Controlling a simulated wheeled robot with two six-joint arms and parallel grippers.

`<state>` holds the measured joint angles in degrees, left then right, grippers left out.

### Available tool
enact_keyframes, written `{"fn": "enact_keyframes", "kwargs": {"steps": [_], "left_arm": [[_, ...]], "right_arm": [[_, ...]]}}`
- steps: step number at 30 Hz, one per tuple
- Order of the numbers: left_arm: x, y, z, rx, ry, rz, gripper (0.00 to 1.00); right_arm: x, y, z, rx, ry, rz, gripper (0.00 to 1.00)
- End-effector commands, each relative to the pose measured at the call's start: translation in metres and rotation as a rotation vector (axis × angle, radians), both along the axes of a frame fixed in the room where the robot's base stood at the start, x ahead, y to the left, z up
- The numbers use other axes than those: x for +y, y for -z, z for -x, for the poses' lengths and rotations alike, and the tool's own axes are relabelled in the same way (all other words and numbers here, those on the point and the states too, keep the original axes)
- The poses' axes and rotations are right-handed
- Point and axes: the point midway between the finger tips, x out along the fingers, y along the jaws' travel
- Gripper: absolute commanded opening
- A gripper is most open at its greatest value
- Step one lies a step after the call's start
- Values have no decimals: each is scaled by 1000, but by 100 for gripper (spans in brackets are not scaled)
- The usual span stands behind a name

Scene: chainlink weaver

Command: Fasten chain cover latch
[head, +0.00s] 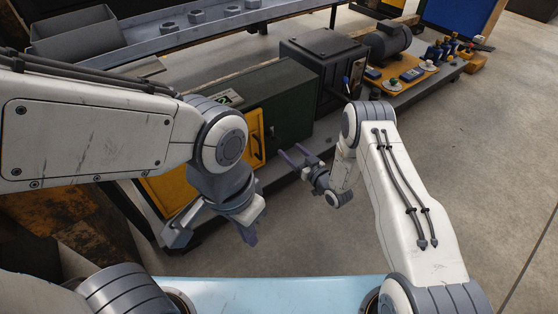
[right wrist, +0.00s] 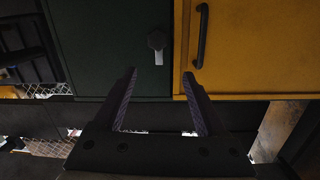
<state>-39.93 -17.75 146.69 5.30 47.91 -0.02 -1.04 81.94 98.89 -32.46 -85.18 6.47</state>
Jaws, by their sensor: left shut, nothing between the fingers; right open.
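The chain cover appears to be the yellow door (head: 187,191) on the front of the dark green cabinet (head: 285,98); a black bar handle (right wrist: 202,36) shows on it in the right wrist view. Left of the door edge, a dark round latch knob (right wrist: 156,40) with a pale tab hanging below it sits on the green panel (right wrist: 105,50). I cannot make out this knob in the head view. My right gripper (head: 290,154) is open and empty, in front of the green panel; its fingers (right wrist: 163,100) point toward the panel's lower edge, below the knob. My left gripper (head: 250,236) is shut and empty, pointing down.
A black box (head: 320,65), a motor (head: 387,42) and a board of small parts (head: 408,75) stand to the right on the bench. A conveyor tray with nuts (head: 195,17) runs behind. Open concrete floor (head: 470,150) lies to the right.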

Motion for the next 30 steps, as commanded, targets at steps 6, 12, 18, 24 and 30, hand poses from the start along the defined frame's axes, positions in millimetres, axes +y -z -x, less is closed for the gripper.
{"fn": "enact_keyframes", "kwargs": {"steps": [6,12,18,24,30], "left_arm": [[0,27,0,-1,0,1,0],[0,39,0,-1,0,1,0],[0,60,0,-1,0,1,0],[0,74,0,-1,0,1,0],[0,78,0,-1,0,1,0]], "right_arm": [[-12,39,13,-58,4,-80,74],[1,40,-5,-66,1,-85,74],[22,41,-37,-66,2,-85,74],[38,40,-62,-63,2,-85,74],[44,37,-72,-61,4,-85,74]]}}
